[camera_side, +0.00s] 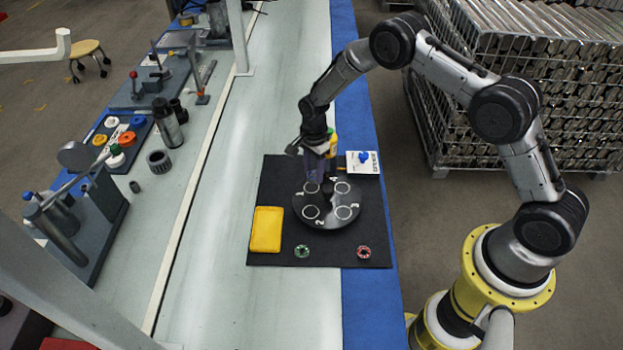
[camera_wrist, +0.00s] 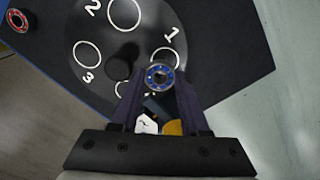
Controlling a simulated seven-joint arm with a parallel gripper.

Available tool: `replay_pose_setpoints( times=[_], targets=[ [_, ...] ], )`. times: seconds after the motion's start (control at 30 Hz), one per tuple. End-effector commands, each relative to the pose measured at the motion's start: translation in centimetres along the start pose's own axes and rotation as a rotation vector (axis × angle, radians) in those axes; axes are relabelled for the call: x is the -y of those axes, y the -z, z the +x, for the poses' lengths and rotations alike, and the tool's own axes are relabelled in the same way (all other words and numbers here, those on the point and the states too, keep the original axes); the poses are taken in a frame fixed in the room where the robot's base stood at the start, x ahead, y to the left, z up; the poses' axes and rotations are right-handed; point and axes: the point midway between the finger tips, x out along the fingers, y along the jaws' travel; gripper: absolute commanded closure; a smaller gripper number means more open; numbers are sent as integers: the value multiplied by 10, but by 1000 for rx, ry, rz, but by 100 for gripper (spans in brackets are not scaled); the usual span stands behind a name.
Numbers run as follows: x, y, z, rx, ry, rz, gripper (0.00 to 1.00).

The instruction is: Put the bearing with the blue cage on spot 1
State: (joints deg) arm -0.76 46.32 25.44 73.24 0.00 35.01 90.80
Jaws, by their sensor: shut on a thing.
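The bearing with the blue cage (camera_wrist: 159,77) is held between the fingertips of my gripper (camera_wrist: 159,80), its ring facing the wrist camera. In the side view my gripper (camera_side: 320,178) points down over the far left part of the dark round plate (camera_side: 327,200), and I cannot make out the bearing there. Spot 1 (camera_wrist: 167,47) is a white ring on the plate, just beyond the held bearing in the wrist view and partly covered by it. I cannot tell the bearing's height above the plate.
A dark knob (camera_wrist: 118,68) stands at the plate's centre. A green bearing (camera_side: 302,251) and a red bearing (camera_side: 364,252) lie on the black mat (camera_side: 335,255). A yellow tray (camera_side: 266,230) is left of the plate. A white card (camera_side: 370,168) and a yellow bottle (camera_side: 332,143) are behind it.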

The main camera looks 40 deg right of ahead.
Motion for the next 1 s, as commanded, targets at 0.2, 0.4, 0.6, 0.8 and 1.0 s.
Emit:
replay_pose_setpoints(
  times=[0.2,0.4,0.6,0.8,1.0],
  targets=[
    [7,0,9,0,0,0,100],
    [8,0,36,0,-2,0,100],
    [9,0,40,0,1,0,100],
    [9,0,43,0,0,0,100],
    [9,0,44,0,0,0,28]
  ],
)
